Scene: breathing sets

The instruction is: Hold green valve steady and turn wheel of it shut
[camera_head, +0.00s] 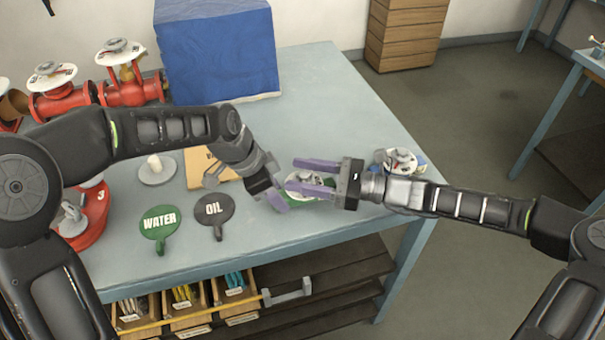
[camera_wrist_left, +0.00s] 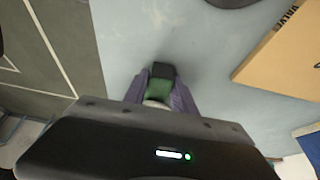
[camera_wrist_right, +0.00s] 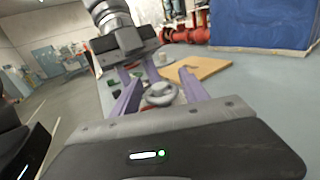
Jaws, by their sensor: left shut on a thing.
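The green valve (camera_head: 322,181) lies near the front right of the blue-grey table, partly hidden by my grippers. My left gripper (camera_head: 279,200) is shut on its green body, which shows between the purple fingers in the left wrist view (camera_wrist_left: 159,90). My right gripper (camera_head: 297,175) is open, with its fingers pointing left over the valve. In the right wrist view the valve's pale round wheel (camera_wrist_right: 160,94) shows between the two spread fingers. I cannot tell whether either finger touches the wheel.
A blue valve (camera_head: 418,166) with a white wheel stands behind my right gripper. A cardboard piece (camera_head: 200,165), the WATER sign (camera_head: 159,220) and the OIL sign (camera_head: 214,209) lie to the left. Red valves (camera_head: 133,88) and a blue box (camera_head: 218,50) stand at the back.

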